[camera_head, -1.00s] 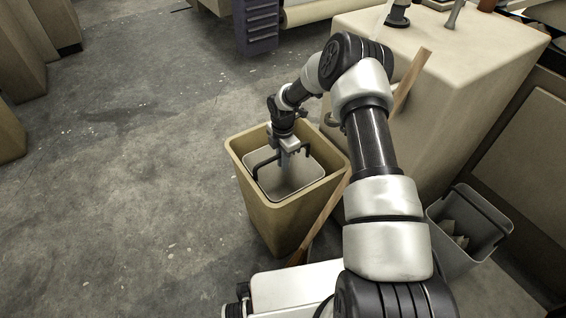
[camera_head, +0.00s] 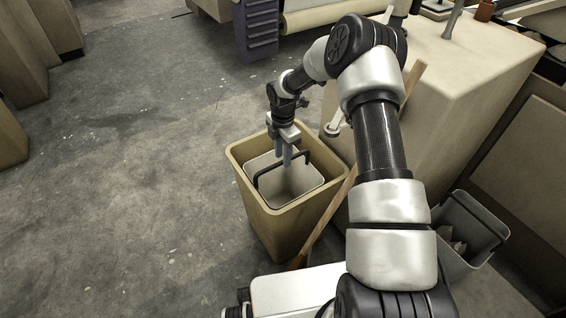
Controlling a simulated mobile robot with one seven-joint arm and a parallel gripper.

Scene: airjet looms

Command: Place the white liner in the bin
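The white liner (camera_head: 290,186) sits inside the tan bin (camera_head: 277,222), its rim a little below the bin's rim. Its black handle (camera_head: 264,172) stands up across the liner. My gripper (camera_head: 284,157) points down over the bin, with a gap between its two grey fingers and nothing seen held in them. The fingertips overlap the handle in the picture; whether they touch it is hard to tell. The fingers hide part of the handle, and the bin's walls hide the liner's lower part.
A wooden handle (camera_head: 330,213) leans beside the bin, close to its right side. A beige machine cabinet (camera_head: 440,120) stands to the right. A grey bin (camera_head: 465,238) with pale scraps is at the lower right. The concrete floor (camera_head: 130,200) to the left is clear.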

